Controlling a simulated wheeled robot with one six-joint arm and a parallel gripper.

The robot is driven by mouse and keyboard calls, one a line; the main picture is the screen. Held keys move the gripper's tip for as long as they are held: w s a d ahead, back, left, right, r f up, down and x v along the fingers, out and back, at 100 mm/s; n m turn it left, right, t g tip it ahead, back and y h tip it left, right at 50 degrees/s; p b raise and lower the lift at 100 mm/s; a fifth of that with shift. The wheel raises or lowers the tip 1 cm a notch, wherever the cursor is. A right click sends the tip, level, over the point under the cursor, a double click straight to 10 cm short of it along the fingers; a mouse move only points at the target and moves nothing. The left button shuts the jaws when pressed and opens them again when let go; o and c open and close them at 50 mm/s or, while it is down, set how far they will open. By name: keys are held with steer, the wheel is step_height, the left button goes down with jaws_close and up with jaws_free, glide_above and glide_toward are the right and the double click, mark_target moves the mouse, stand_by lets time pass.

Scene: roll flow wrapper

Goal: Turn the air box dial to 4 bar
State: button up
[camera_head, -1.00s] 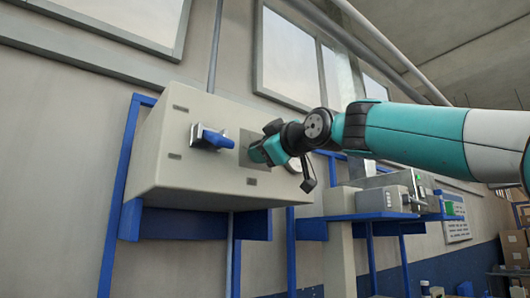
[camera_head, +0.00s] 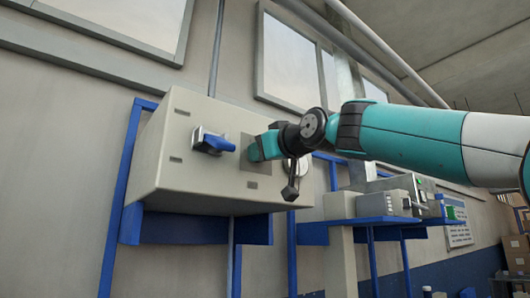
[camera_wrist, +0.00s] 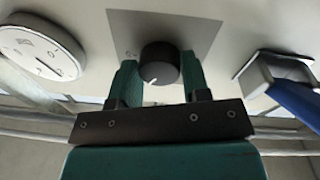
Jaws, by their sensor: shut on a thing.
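The air box (camera_head: 170,150) is a cream cabinet on blue brackets on the wall. Its dial (camera_wrist: 160,62) is a black round knob on a grey square plate (camera_wrist: 195,28) in the wrist view. A white pointer line shows on the knob's lower edge, and a small marking is left of it; other scale marks are not readable. My gripper (camera_wrist: 159,78) has a green finger on each side of the knob and is shut on it. In the head view my gripper (camera_head: 254,152) is against the box front and hides the dial.
A blue lever handle (camera_head: 213,143) sticks out left of the dial; it shows at right in the wrist view (camera_wrist: 290,95). A round white gauge (camera_wrist: 40,50) is on the dial's other side. A blue shelf (camera_head: 375,220) with grey equipment stands right of the box.

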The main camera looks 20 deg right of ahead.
stand_by(0.3)
steer(key=o, duration=0.9)
steer(key=shift+o, duration=0.2)
steer(key=b+v, duration=0.8)
steer(key=v, duration=0.9)
steer(key=shift+s, duration=0.2)
steer(key=shift+d+r, duration=0.1)
